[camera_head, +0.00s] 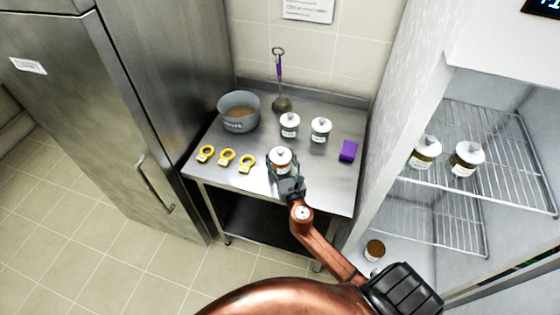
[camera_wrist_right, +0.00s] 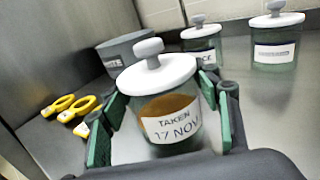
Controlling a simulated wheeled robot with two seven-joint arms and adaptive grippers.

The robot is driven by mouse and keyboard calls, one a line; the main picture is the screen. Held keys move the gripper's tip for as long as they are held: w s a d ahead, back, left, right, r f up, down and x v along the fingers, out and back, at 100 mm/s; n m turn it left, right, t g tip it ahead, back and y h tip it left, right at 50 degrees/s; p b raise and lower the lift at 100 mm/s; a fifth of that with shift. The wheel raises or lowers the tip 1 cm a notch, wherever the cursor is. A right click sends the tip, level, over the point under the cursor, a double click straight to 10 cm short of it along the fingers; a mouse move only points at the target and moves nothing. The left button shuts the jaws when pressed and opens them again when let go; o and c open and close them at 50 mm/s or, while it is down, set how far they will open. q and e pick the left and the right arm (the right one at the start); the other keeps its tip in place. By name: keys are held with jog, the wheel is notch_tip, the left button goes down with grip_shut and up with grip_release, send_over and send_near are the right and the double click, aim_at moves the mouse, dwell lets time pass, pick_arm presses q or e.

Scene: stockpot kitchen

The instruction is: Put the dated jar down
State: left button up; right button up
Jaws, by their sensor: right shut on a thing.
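The dated jar (camera_head: 280,157) has a white knobbed lid and brown contents. In the right wrist view its label (camera_wrist_right: 172,127) reads "TAKEN 17 NOV". My right gripper (camera_head: 284,172) is shut around the jar, with a green-padded finger on each side, and the jar is upright. The jar is over the front part of the steel table (camera_head: 318,187); its base is hidden, so I cannot tell whether it touches the top. My left gripper is not in view.
Two lidded jars (camera_head: 289,124) (camera_head: 320,130) stand behind, with a purple block (camera_head: 348,151) to their right. A grey pot (camera_head: 239,112) and several yellow rings (camera_head: 227,158) are left. The right-hand cabinet's wire shelf (camera_head: 490,182) holds two jars (camera_head: 425,153) (camera_head: 466,159).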

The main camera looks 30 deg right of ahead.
dwell(0.3)
jog(key=shift+f, duration=0.2)
jog(key=o, duration=1.6)
jog(key=shift+r, duration=0.15)
jog(key=v, duration=1.2)
jog(key=shift+a, duration=0.1)
